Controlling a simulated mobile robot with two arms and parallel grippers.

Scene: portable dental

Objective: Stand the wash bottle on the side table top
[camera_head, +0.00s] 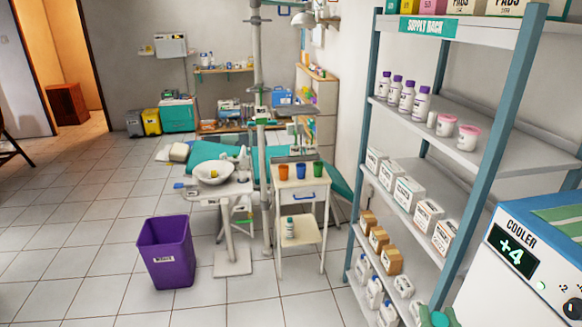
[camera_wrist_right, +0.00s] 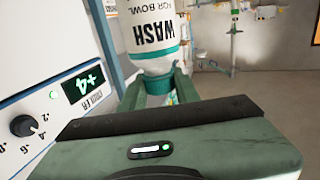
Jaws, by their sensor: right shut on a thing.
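The wash bottle (camera_wrist_right: 153,32) is white with a teal band and "WASH FOR BOWL" lettering, upside down in the right wrist view. My right gripper (camera_wrist_right: 163,88) is shut on it at its teal cap end. In the head view my right gripper (camera_head: 437,317) shows only as a small green part at the bottom edge, beside the supply rack; most of it is out of frame. The side table (camera_head: 299,184) is a pale trolley in the middle distance, well away from the gripper. Orange, blue and green cups stand along the back of its top. My left gripper is not in view.
The supply rack (camera_head: 483,148), holding bottles and boxes, stands on the right. The cooler (camera_head: 515,258) is close by at lower right. A purple bin (camera_head: 166,252) and a white bowl unit (camera_head: 214,173) stand left of the side table. The tiled floor (camera_head: 265,308) in front is clear.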

